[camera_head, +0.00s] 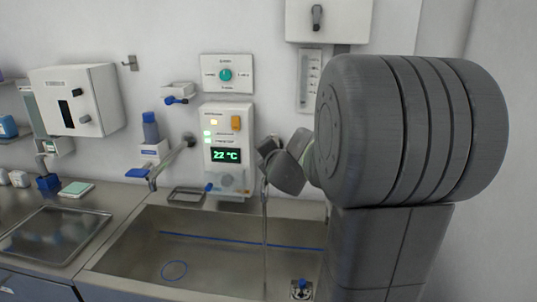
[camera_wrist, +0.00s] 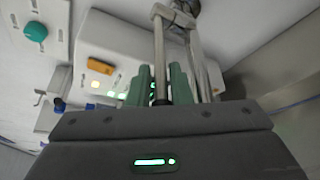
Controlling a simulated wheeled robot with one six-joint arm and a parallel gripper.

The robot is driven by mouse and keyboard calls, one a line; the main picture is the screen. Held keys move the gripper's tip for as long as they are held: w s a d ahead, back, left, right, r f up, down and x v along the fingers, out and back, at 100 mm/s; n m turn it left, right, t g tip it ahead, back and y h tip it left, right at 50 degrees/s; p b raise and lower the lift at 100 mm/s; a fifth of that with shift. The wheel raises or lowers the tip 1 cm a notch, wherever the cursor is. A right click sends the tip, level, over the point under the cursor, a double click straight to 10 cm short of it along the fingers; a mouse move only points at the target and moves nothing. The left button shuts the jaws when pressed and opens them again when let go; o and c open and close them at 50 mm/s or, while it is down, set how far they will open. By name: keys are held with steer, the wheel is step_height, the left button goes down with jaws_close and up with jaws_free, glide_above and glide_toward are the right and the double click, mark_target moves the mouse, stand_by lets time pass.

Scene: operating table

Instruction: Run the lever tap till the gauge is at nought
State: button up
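A grey metal tap shows in the wrist view (camera_wrist: 197,50), its tubes rising past my green fingers. In the head view a thin stream of water (camera_head: 265,235) falls beside my gripper into the sink; the tap's lever is not clearly visible there. My gripper (camera_head: 268,158) is at the wall above the sink's back edge, partly hidden by my arm. In the wrist view the green fingers (camera_wrist: 162,85) stand around or behind a metal tube; I cannot tell if they grip it. A narrow vertical scale (camera_head: 309,80) hangs on the wall; its reading is too small to make out.
A control box (camera_head: 228,150) on the wall reads 22 °C. Another spout (camera_head: 172,162) reaches over the left of the steel sink (camera_head: 120,280).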

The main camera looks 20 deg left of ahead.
steer(key=shift+o, duration=1.2)
steer(key=shift+s+d+r, duration=0.1)
steer(key=p+v, duration=0.3)
steer(key=v, duration=1)
steer(key=shift+s+r+p, duration=0.15)
steer(key=shift+s+p, duration=0.1)
steer(key=shift+p, duration=0.15)
steer(key=shift+d, duration=0.15)
